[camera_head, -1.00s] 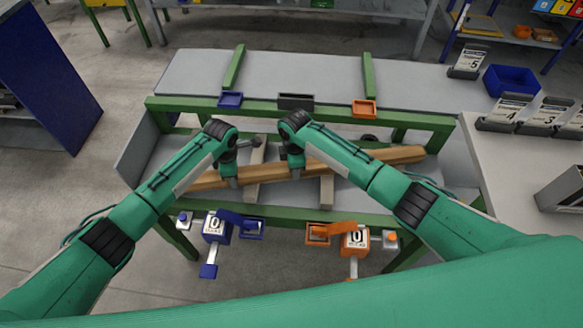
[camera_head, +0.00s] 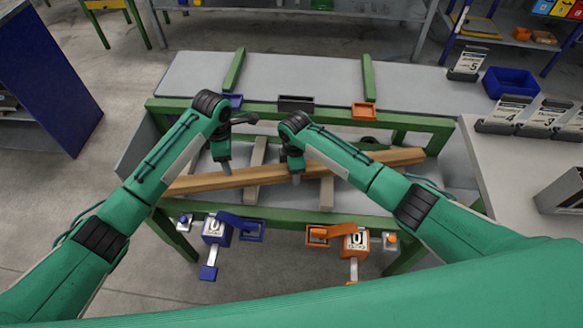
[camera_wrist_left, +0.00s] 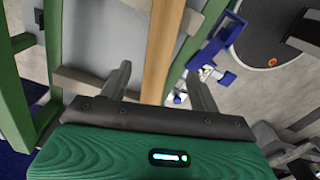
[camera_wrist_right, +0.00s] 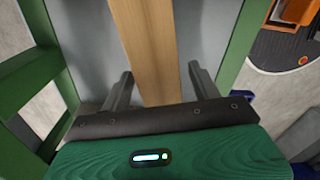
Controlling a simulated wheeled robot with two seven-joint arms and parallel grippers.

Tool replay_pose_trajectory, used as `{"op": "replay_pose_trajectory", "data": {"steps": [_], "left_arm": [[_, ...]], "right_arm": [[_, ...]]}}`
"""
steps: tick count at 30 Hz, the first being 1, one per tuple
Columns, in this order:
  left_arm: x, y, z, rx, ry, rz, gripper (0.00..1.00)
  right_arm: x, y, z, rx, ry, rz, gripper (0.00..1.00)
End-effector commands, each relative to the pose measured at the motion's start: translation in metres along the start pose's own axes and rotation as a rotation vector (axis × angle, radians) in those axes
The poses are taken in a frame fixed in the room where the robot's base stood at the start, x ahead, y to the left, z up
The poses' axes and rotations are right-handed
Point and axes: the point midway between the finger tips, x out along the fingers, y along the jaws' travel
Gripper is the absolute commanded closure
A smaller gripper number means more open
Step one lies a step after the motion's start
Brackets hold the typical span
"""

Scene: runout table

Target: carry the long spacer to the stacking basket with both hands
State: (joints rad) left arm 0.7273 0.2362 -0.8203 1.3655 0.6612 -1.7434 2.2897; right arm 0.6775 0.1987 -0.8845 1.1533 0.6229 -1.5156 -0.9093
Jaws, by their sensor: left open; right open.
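The long spacer, a wooden beam (camera_head: 246,177), lies slightly slanted across two grey cross supports in the green-framed table. It also shows in the left wrist view (camera_wrist_left: 163,45) and the right wrist view (camera_wrist_right: 146,45). My left gripper (camera_head: 226,170) is open above the left part of the beam; its fingers (camera_wrist_left: 160,85) stand either side of it. My right gripper (camera_head: 296,180) is open at the middle of the beam, its fingers (camera_wrist_right: 158,85) also either side. Whether the fingers touch the wood I cannot tell. I cannot identify the stacking basket in these views.
A grey runout surface (camera_head: 300,75) lies behind the green rail (camera_head: 200,106), which carries small blue, black and orange trays. A blue clamp-like fixture (camera_head: 216,230) and an orange one (camera_head: 352,240) sit at the front. A blue bin (camera_head: 511,82) stands at the right.

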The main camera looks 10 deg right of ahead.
Motion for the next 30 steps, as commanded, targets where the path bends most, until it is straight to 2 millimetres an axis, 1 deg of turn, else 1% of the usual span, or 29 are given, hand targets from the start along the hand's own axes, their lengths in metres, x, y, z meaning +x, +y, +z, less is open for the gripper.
{"op": "replay_pose_trajectory", "data": {"steps": [1,3,5,8,11,18,21,25,30], "left_arm": [[-0.007,0.0,0.001,0.001,-0.002,0.002,0.37],[-0.013,0.0,0.0,0.0,-0.001,0.001,0.37],[-0.016,0.0,0.0,0.0,0.0,0.0,0.37],[-0.019,0.0,0.0,0.0,0.0,-0.001,0.37],[-0.019,0.0,0.0,0.0,0.0,-0.001,0.37],[-0.019,0.0,0.0,0.0,0.0,-0.001,0.37],[-0.019,0.0,0.0,0.0,0.0,-0.001,0.37],[-0.019,0.0,0.0,0.0,0.0,-0.001,0.37],[-0.019,0.0,0.0,0.0,0.0,-0.001,0.37]], "right_arm": [[0.0,0.0,0.0,0.0,0.0,0.0,0.37],[0.0,0.0,0.0,0.0,0.0,0.0,0.37],[-0.001,0.0,0.0,0.0,0.0,0.0,0.37],[-0.007,0.001,0.0,0.0,0.001,0.002,0.37],[-0.022,0.001,0.0,-0.001,0.001,0.003,0.37],[-0.074,0.001,0.0,-0.001,0.001,0.004,0.37],[-0.093,0.001,0.0,-0.001,0.001,0.003,0.37],[-0.11,0.001,0.0,0.0,0.001,0.002,0.37],[-0.119,0.001,0.0,0.0,0.0,0.0,0.37]]}}
